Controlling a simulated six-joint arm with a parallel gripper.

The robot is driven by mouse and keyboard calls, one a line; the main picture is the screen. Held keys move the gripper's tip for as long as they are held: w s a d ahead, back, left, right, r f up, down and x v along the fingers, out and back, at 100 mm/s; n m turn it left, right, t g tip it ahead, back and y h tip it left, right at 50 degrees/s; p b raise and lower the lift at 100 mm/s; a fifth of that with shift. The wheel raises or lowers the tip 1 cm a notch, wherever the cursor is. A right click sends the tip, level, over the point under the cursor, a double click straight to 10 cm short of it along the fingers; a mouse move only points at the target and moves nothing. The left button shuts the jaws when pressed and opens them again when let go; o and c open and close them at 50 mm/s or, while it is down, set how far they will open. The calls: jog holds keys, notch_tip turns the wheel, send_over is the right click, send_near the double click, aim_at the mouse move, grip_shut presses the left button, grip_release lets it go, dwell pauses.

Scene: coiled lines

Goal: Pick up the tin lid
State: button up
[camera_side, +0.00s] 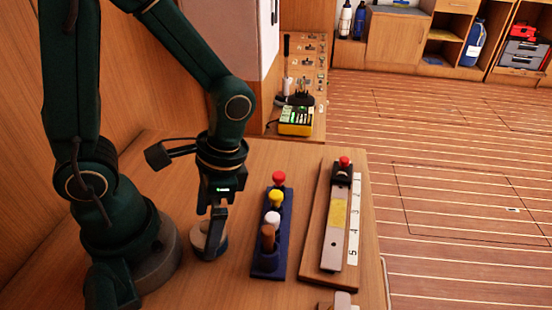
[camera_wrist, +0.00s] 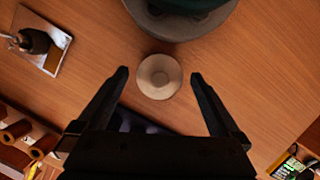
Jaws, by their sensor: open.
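The tin lid is a round, pale cream disc with a small raised centre. In the wrist view the lid (camera_wrist: 159,87) lies between my two fingertips, with a gap on each side. In the side view a low, round, cream and blue-grey piece (camera_side: 199,240) stands on the bench under my gripper (camera_side: 214,228), partly hidden by the finger. My gripper also shows in the wrist view (camera_wrist: 159,75), with its fingers wide apart and nothing held. The exact height of the fingertips over the lid is hard to tell.
Right of the lid stands a blue rack (camera_side: 262,262) with several coloured-top pegs. Beyond it is a wooden board (camera_side: 312,260) with a numbered slide and red knob. A yellow box (camera_side: 296,122) sits at the back. The bench front between my base and the rack is clear.

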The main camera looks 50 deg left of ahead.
jog(key=shift+c, duration=0.3)
jog(key=c, duration=1.3)
